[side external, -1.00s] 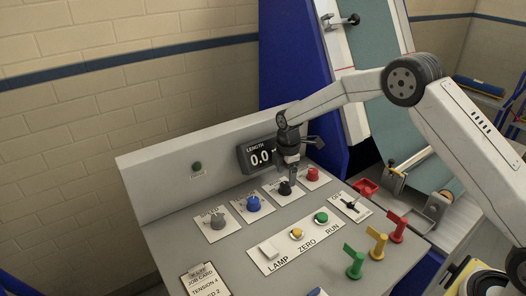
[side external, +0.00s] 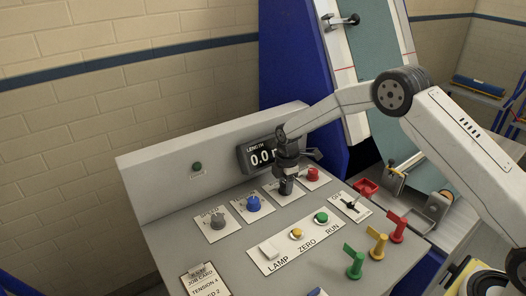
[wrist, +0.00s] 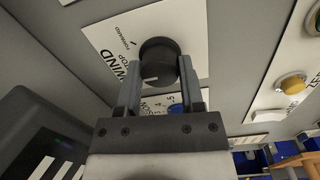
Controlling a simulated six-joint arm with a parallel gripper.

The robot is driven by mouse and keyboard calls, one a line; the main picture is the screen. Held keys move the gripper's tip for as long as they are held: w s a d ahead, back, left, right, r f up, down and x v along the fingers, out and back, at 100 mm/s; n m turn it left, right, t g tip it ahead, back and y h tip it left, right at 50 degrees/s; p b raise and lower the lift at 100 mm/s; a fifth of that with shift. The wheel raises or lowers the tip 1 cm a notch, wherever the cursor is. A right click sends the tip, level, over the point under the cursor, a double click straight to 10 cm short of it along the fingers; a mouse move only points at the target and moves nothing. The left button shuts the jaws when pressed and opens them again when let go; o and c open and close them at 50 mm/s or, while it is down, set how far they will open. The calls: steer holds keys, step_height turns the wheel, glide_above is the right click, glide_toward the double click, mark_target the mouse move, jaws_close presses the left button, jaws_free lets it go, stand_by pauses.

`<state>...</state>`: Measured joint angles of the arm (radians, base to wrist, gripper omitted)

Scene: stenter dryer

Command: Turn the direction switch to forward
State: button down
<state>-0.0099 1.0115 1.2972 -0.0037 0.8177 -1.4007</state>
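The direction switch is a black round knob (wrist: 158,60) with a white pointer line, on a white plate (wrist: 112,32) lettered WIND, STOP and FORWARD. In the wrist view the pointer line lies on the knob's near side, away from the FORWARD mark. My gripper (wrist: 160,72) has one finger on each side of the knob. I cannot tell whether the fingers press on it or stand just clear. In the side view my gripper (side external: 286,192) points down over this knob's plate and hides most of the knob.
A blue knob (side external: 253,204) and a grey knob (side external: 218,218) sit to the left, a red knob (side external: 312,174) to the right. The LENGTH display (side external: 261,156) stands close behind. The lamp, zero and run buttons (side external: 296,234) and coloured levers (side external: 378,243) are in front.

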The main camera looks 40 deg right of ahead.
steer(key=shift+m, duration=3)
steer(key=shift+c, duration=1)
jaws_free()
steer(key=shift+r, duration=0.1)
steer(key=shift+s+r, duration=0.1)
steer(key=shift+r, duration=3.75)
